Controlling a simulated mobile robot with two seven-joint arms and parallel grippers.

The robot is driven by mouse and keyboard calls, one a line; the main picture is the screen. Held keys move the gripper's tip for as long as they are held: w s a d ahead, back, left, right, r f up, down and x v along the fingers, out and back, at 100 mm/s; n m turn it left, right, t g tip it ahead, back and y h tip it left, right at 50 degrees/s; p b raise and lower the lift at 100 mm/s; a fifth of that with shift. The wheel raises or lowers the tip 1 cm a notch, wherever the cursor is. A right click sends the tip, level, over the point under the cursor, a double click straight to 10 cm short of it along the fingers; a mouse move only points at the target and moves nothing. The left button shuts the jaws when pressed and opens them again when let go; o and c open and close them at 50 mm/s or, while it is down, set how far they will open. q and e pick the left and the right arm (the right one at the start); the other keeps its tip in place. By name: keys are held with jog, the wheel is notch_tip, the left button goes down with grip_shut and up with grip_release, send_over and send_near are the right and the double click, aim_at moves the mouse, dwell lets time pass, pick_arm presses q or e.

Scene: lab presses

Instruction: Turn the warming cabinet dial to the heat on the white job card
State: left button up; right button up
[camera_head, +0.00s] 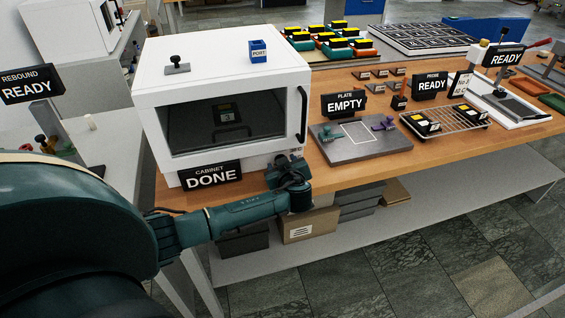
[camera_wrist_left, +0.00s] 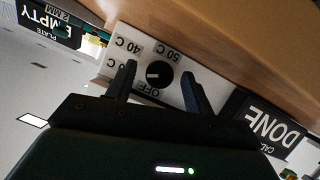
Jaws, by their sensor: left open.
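The warming cabinet (camera_head: 225,52) is a white box with a dark window. Its dial (camera_wrist_left: 160,74), a round black knob with a white mark, shows in the left wrist view on a white panel, turned in the picture. Around it I read OFF, 40 C and 50 C; another label is partly hidden by a finger. The mark lies left of the knob's middle; its exact setting is unclear. My left gripper (camera_wrist_left: 158,88) is open, one finger on each side of the dial; contact is unclear. A small white card (camera_head: 460,84), perhaps the job card, has unreadable print in the head view.
A CABINET DONE sign (camera_head: 211,176) stands left of my left gripper. The cabinet handle (camera_head: 302,114) is above it. To the right are a grey plate (camera_head: 350,149) and a wire rack (camera_head: 465,126) with dark blocks.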

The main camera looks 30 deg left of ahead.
pick_arm(q)
jog(key=shift+w+a, duration=0.15)
jog(key=c, duration=1)
jog(key=shift+o, duration=0.2)
jog(key=shift+f, duration=0.1)
